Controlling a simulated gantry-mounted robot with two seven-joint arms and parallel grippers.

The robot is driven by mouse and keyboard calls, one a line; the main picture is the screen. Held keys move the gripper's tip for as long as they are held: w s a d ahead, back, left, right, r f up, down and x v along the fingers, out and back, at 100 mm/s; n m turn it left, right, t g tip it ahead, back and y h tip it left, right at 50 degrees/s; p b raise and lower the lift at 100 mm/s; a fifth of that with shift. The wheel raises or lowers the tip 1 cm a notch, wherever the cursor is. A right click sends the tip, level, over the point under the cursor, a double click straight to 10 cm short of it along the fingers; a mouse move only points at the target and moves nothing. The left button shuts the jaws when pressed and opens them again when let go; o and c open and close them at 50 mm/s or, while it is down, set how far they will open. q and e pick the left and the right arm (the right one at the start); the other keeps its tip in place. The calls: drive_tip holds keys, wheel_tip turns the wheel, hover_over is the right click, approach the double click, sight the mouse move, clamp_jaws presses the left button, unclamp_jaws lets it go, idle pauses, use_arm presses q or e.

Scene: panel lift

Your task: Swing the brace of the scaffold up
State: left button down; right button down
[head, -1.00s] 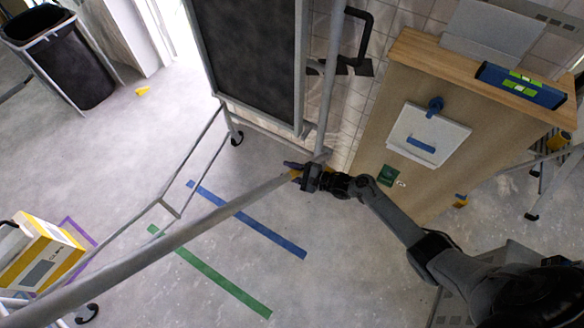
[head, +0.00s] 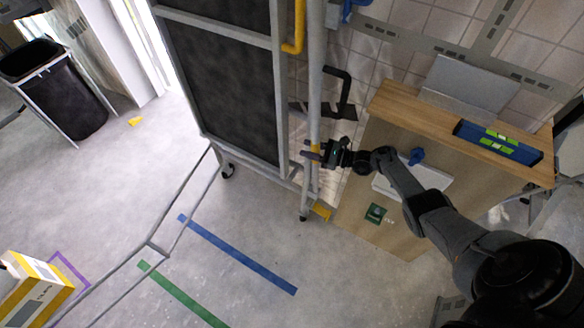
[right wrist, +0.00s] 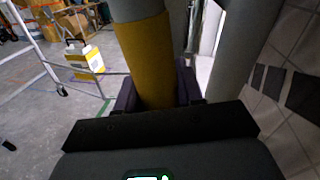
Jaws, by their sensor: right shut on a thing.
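The brace (head: 316,95) is a long grey tube that stands nearly upright in the head view, close beside the scaffold (head: 281,110) and its dark panel. My right gripper (head: 314,154) is shut on the brace. In the right wrist view the brace shows a yellow band (right wrist: 146,55) between the dark fingers of my right gripper (right wrist: 158,88). A second grey tube (right wrist: 245,50) stands to its right, apart from the fingers. The top of the brace is outside the head view, so I cannot tell what it meets there. My left gripper is out of view.
A wooden cabinet (head: 400,130) with a level (head: 497,141) on top stands right of the scaffold. A black handle (head: 338,90) is near the tiled wall. A black bin (head: 62,95) and a yellow box (head: 38,290) stand left. The floor with blue tape (head: 238,255) is clear.

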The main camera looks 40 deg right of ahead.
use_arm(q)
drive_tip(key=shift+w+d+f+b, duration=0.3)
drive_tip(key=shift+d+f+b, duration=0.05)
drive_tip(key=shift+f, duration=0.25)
use_arm(e)
drive_tip(key=shift+w+d+f+m, duration=0.15)
drive_tip(key=shift+d+m, duration=0.15)
drive_tip(key=shift+d, duration=0.65)
drive_tip(key=c, duration=0.8)
unclamp_jaws()
drive_tip(key=shift+a, duration=0.1)
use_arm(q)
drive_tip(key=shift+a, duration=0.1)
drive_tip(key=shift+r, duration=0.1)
use_arm(e)
drive_tip(key=shift+r, duration=0.25)
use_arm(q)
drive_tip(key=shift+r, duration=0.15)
use_arm(e)
drive_tip(key=shift+a, duration=0.1)
